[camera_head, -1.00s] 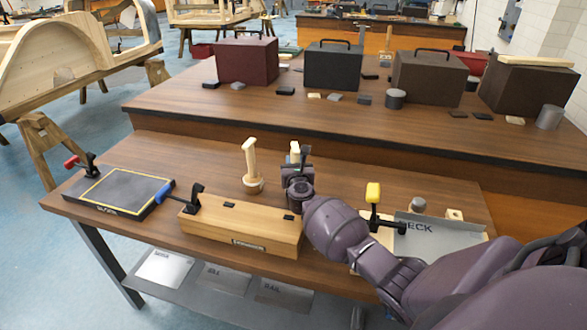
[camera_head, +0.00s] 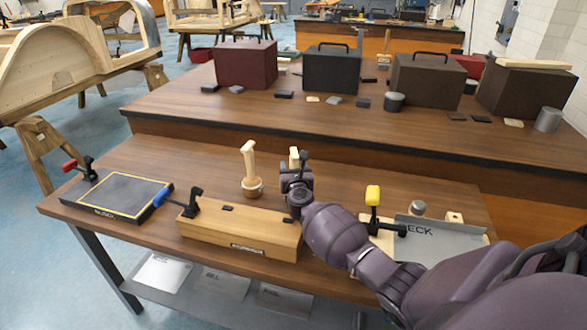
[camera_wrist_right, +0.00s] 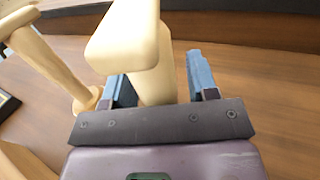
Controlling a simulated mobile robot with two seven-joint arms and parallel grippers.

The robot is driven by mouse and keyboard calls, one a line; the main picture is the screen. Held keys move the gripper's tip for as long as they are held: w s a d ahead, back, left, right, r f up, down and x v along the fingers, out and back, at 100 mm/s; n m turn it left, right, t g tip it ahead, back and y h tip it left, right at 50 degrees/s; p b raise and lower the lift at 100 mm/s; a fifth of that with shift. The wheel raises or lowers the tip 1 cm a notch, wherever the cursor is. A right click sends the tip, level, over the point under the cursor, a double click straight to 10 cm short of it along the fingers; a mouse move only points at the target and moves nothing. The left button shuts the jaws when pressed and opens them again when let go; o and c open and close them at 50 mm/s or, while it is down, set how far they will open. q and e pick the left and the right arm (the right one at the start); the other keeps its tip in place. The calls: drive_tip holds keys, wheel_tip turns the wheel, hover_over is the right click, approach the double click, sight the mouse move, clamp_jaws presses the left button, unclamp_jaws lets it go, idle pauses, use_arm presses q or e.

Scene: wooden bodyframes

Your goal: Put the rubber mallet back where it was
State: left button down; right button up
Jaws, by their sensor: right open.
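My right gripper (camera_head: 298,172) is open over the front bench. In the right wrist view its blue fingers (camera_wrist_right: 160,80) stand apart on either side of a pale, blocky upright piece (camera_wrist_right: 135,35). Its top also shows behind the gripper in the head view (camera_head: 294,153); its lower part is hidden. A similar pale upright handle (camera_head: 249,165) with a round base stands just left of the gripper, and shows at the left of the wrist view (camera_wrist_right: 50,60). I cannot tell which of these is the rubber mallet. My left gripper is not in view.
A wooden box (camera_head: 240,233) with a clamp lies in front. A dark, yellow-lined board (camera_head: 120,195) is at left. A yellow-handled clamp (camera_head: 373,196) and a grey plate (camera_head: 445,232) are at right. Several dark cases, including a maroon one (camera_head: 245,64), stand on the raised back bench.

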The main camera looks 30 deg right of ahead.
drive_tip(key=shift+r, duration=0.25)
drive_tip(key=shift+s+a+p, duration=0.15)
drive_tip(key=shift+s+p, duration=0.2)
drive_tip(key=s+a+r+n+t+y+p, duration=0.1)
drive_tip(key=s+a+n, duration=0.2)
drive_tip(key=s+n, duration=0.1)
drive_tip(key=s+a+r+n+t+y+p, duration=0.1)
drive_tip(key=s+a+n+y, duration=0.1)
drive_tip(key=s+a+n, duration=0.2)
drive_tip(key=s+a+r+n+t+y+p, duration=0.1)
drive_tip(key=s+a+n, duration=0.3)
drive_tip(key=s, duration=0.5)
drive_tip(key=shift+a+r+n+t+y+p, duration=0.1)
drive_tip(key=shift+a+n+t+y+p, duration=0.15)
drive_tip(key=shift+n, duration=0.3)
drive_tip(key=shift+r+n+t+y+p, duration=0.1)
drive_tip(key=shift+n+y, duration=0.25)
drive_tip(key=shift+n, duration=0.2)
drive_tip(key=s+a+f+n+g+y, duration=0.1)
drive_tip(key=s+f+n+g, duration=0.1)
drive_tip(key=s+f+n, duration=0.2)
drive_tip(key=s+a+f+n+g+y, duration=0.1)
drive_tip(key=s+a+f+n+g, duration=0.1)
drive_tip(key=s+n, duration=0.8)
drive_tip(key=s+a+f+n+g, duration=0.1)
drive_tip(key=s+f+n+g, duration=0.3)
drive_tip(key=n, duration=1)
drive_tip(key=s+f, duration=0.3)
drive_tip(key=shift+s+a+y, duration=0.35)
drive_tip(key=shift+y, duration=0.05)
